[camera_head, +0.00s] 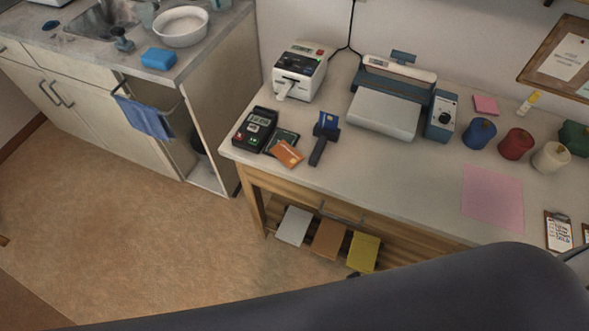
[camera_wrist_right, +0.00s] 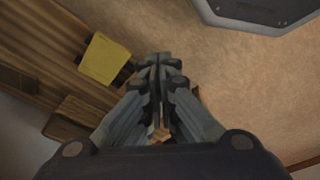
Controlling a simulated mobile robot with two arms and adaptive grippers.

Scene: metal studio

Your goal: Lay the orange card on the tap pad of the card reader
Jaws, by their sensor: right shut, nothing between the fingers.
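The black card reader (camera_head: 255,129) stands near the left end of the workbench in the head view. A dark pad (camera_head: 283,137), apparently its tap pad, lies against its right side. The orange card (camera_head: 287,154) lies at the front of this pad and overlaps its front edge; I cannot tell how much of it rests on the pad. My right gripper (camera_wrist_right: 160,61) is shut and empty in the right wrist view, with the floor and the bench's lower shelf below it. It is away from the card. My left gripper is not in view.
A black holder (camera_head: 319,151) with a blue card (camera_head: 327,120) stands right of the orange card. A label printer (camera_head: 299,72) and a larger machine (camera_head: 385,112) stand behind. Several thread spools and a pink sheet (camera_head: 492,198) are farther right. My dark arm covers the bottom.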

